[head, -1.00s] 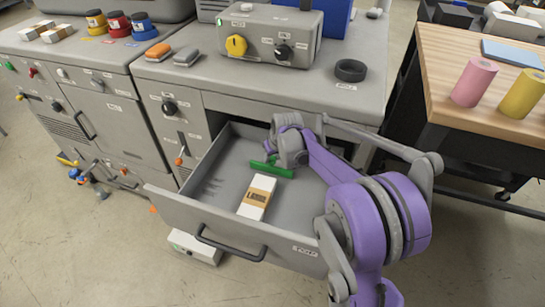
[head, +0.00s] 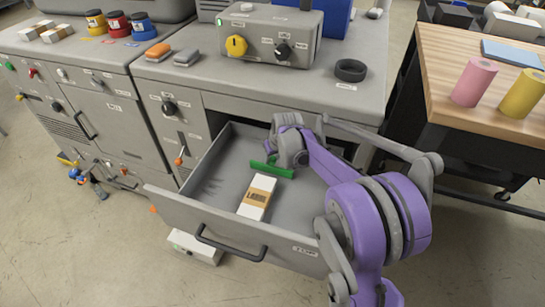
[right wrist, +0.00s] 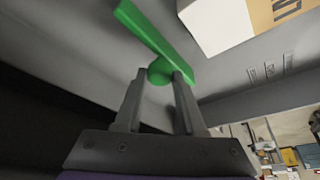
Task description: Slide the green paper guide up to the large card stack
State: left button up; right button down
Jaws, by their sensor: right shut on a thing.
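The green paper guide (head: 271,170) is a flat green bar inside the open grey drawer (head: 215,175). The large card stack (head: 256,198), white with a tan band, lies in the drawer in front of the guide, with a gap of bare drawer floor between them. My right gripper (head: 275,156) reaches into the drawer from behind the guide. In the right wrist view the gripper (right wrist: 160,76) is shut on the guide's rounded green knob, and the bar (right wrist: 155,40) extends beyond it. The stack (right wrist: 222,20) shows at the top there. My left gripper is not in view.
The drawer's front wall (head: 225,232) with its handle stands on the near side. Above the drawer is a grey counter (head: 205,80) with a control box (head: 270,35) and a black ring (head: 350,70). Drawer floor left of the stack is clear.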

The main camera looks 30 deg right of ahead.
dwell(0.3)
jog(key=s+a, duration=0.2)
jog(key=a, duration=0.1)
jog(key=s+a, duration=0.3)
jog(key=shift+s+a, duration=0.25)
jog(key=c, duration=0.5)
grip_release()
jog(key=v, duration=1)
jog(key=shift+r+p, duration=0.35)
jog(key=shift+r, duration=0.05)
jog(key=shift+s, duration=0.1)
